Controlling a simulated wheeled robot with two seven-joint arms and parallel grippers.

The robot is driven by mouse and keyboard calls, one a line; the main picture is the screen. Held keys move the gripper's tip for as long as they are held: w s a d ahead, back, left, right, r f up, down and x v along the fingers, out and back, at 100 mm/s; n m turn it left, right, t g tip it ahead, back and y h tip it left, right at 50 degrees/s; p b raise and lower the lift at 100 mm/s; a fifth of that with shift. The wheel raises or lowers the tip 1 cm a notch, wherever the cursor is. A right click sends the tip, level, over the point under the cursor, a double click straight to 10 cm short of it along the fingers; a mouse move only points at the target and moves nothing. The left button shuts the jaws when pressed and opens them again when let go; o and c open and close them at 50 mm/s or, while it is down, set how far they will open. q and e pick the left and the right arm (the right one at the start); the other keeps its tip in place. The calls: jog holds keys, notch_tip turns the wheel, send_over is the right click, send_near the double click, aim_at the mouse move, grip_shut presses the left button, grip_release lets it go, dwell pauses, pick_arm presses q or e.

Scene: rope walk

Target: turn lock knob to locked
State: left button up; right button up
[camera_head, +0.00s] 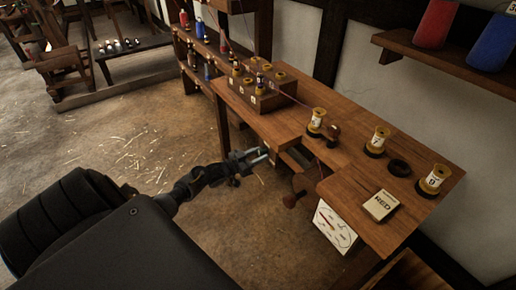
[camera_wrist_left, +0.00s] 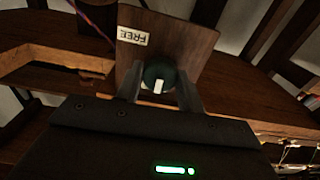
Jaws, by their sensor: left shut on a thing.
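The lock knob (camera_wrist_left: 155,72) is dark and round with a white pointer mark, set on a wooden plate (camera_wrist_left: 187,42) in the left wrist view. The mark lies at the near side of the knob, facing my gripper. My left gripper (camera_wrist_left: 159,90) is shut on the knob, one finger on each side. A FREE label (camera_wrist_left: 134,37) sits on the plate, upside down in this view. No locked label can be made out. In the head view my left gripper (camera_head: 262,156) is at the front of the workbench, where the knob is too small to tell. My right gripper is not in view.
The floor to the left is open.

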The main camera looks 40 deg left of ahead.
pick_arm(q)
jog(key=shift+f, duration=0.1)
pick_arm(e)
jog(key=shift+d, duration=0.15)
pick_arm(q)
jog(key=o, duration=1)
jog(key=shift+c, duration=0.2)
jog(key=v, duration=1.1)
jog(key=shift+b, duration=0.3)
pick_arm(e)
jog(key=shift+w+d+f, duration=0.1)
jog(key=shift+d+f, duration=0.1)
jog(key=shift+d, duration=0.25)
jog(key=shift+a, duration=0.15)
